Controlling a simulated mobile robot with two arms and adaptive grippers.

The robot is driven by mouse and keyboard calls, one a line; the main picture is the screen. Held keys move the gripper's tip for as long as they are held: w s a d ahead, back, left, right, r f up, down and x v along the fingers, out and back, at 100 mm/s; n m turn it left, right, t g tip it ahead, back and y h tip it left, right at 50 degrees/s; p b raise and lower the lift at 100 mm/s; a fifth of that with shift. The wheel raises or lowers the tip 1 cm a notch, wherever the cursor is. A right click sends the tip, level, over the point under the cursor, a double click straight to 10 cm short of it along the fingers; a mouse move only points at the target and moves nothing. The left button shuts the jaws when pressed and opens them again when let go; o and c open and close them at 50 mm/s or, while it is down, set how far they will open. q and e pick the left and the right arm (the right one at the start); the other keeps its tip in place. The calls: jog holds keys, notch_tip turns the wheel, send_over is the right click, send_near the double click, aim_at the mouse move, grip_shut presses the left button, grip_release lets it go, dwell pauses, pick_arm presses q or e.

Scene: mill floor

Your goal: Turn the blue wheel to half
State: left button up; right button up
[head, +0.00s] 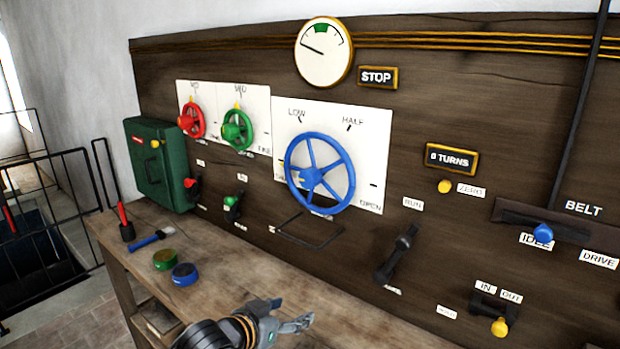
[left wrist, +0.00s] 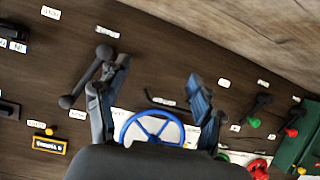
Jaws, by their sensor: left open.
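The blue wheel (head: 312,207) is a spoked handwheel on a white plate (head: 375,150) on the dark wooden panel. The plate reads LOW at upper left, HALF at upper right and OPEN at lower right; a label at the left is partly hidden by the wheel. A small yellow mark shows at the wheel's left rim. My left gripper (head: 290,315) is open and empty, low over the bench and below the wheel, apart from it. In the left wrist view the blue wheel (left wrist: 150,118) shows between the two spread fingers (left wrist: 155,85). My right gripper is not in view.
A red wheel (head: 193,119) and a green wheel (head: 237,129) sit left of the blue one. A black lever (head: 397,254) and a thin bracket (head: 313,243) project below it.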

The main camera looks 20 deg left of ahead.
pick_arm(q)
jog(key=w+a+r+t, duration=0.25)
jog(key=w+r, duration=0.35)
jog(key=r, duration=0.4)
jog(key=t+h, duration=0.2)
send_near(305, 179)
jog(key=shift+n, duration=0.4)
jog(key=p+x, duration=0.3)
jog(key=x, duration=0.7)
jog(key=shift+w+p, duration=0.15)
jog(key=shift+p, duration=0.15)
jog(key=shift+x, duration=0.85)
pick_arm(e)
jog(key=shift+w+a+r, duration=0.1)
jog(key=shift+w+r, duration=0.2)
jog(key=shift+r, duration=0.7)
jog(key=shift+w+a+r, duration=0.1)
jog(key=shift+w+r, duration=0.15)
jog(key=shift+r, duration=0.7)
pick_arm(q)
jog(key=shift+f, duration=0.15)
jog(key=shift+c, duration=0.4)
jog(key=c, duration=1.1)
